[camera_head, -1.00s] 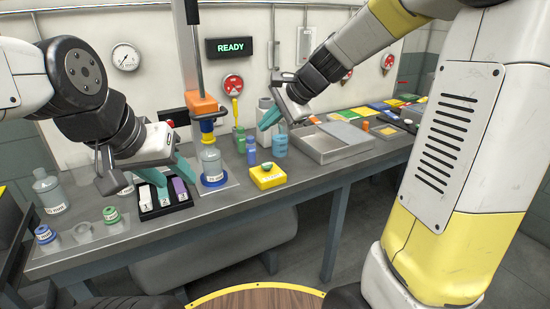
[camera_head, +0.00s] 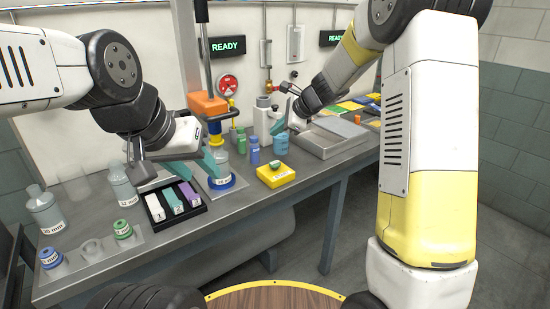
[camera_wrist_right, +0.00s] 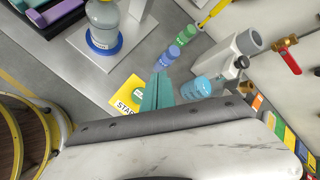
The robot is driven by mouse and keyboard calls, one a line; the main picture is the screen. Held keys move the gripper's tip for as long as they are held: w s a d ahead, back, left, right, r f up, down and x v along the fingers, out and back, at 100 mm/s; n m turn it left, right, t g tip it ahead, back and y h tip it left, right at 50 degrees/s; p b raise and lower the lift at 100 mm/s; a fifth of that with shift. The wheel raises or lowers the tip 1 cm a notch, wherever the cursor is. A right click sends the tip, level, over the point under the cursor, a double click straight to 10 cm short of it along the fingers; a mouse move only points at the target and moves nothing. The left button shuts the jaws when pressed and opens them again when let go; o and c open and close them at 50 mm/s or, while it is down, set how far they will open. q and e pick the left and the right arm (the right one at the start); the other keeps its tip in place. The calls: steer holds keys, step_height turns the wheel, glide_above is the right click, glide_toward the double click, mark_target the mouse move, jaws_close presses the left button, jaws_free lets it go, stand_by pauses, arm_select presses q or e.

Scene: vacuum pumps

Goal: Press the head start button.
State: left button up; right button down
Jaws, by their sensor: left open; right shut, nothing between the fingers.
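The head start button is a green dome (camera_head: 275,165) on a yellow box (camera_head: 276,178) on the bench. My right gripper (camera_head: 278,124) is shut and empty, above the bench and beyond the box in the head view. In the wrist view its teal fingers (camera_wrist_right: 158,92) overlap the right side of the box beside the green button (camera_wrist_right: 138,93). Contact cannot be told. My left gripper (camera_head: 194,166) is open, near the black tray and a clear bottle.
A black tray (camera_head: 153,220) holds white, teal and purple blocks. A bottle in a blue ring (camera_head: 222,184) stands left of the box. Blue and green vials (camera_head: 254,152) stand behind it. A metal tray (camera_head: 326,146) is at right. A screen (camera_head: 227,47) reads READY.

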mark_target(277, 164)
steer(key=shift+f, duration=4.25)
steer(key=shift+f, duration=0.15)
steer(key=shift+f, duration=0.25)
steer(key=shift+f, duration=0.65)
steer(key=shift+r, duration=1.05)
steer(key=shift+r, duration=2.55)
